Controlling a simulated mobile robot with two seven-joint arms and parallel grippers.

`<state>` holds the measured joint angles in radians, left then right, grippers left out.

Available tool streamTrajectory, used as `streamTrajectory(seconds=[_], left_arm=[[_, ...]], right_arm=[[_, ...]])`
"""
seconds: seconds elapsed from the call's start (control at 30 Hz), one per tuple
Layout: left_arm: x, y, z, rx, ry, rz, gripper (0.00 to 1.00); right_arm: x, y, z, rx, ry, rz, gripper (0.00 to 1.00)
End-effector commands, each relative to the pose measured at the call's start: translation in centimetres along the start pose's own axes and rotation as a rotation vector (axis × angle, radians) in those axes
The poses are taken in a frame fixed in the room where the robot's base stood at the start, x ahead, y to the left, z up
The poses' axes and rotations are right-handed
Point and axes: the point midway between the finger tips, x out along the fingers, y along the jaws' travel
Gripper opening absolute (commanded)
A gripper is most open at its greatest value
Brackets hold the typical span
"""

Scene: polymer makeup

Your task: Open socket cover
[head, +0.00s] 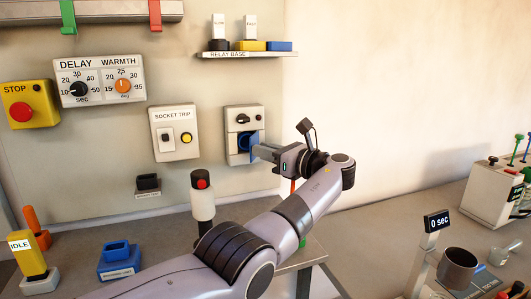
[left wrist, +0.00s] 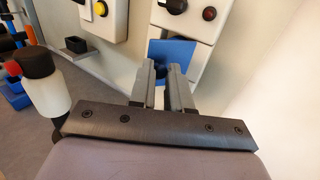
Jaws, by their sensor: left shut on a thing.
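The socket box (head: 240,113) is a pale panel on the wall with a black knob at its top and a blue socket cover (head: 253,138) below. A dark round shape shows beside the blue part; I cannot tell how far the cover stands open. My left gripper (head: 257,151) reaches the cover from the right and is shut on it. The fingers hide part of the cover. My right gripper is not in view.
The SOCKET TRIP panel (head: 174,146) is left of the box. A relay shelf (head: 247,55) is above it. A blue holder (head: 119,260) sits on the bench. The wall to the right is bare.

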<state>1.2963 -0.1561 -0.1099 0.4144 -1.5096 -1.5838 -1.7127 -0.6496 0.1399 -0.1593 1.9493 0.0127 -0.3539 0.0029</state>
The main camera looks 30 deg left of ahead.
Motion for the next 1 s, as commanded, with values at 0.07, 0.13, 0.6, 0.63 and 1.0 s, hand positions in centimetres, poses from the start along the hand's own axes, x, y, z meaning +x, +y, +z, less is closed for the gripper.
streamTrajectory(seconds=[0.07,0.13,0.6,0.63,1.0], left_arm=[[0.0,0.0,-0.3,0.004,0.005,0.004,0.00],[0.0,0.0,-0.3,0.004,0.005,0.005,0.00],[0.0,0.0,-0.3,0.004,0.005,0.005,0.42],[0.0,0.0,-0.2,0.003,0.005,0.004,0.42],[-1.3,-0.1,-0.2,0.001,0.003,0.001,0.42]], right_arm=[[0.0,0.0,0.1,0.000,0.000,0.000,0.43],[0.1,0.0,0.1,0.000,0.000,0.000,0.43],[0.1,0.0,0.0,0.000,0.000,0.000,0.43],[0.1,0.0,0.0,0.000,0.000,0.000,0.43],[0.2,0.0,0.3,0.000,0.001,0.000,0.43]])
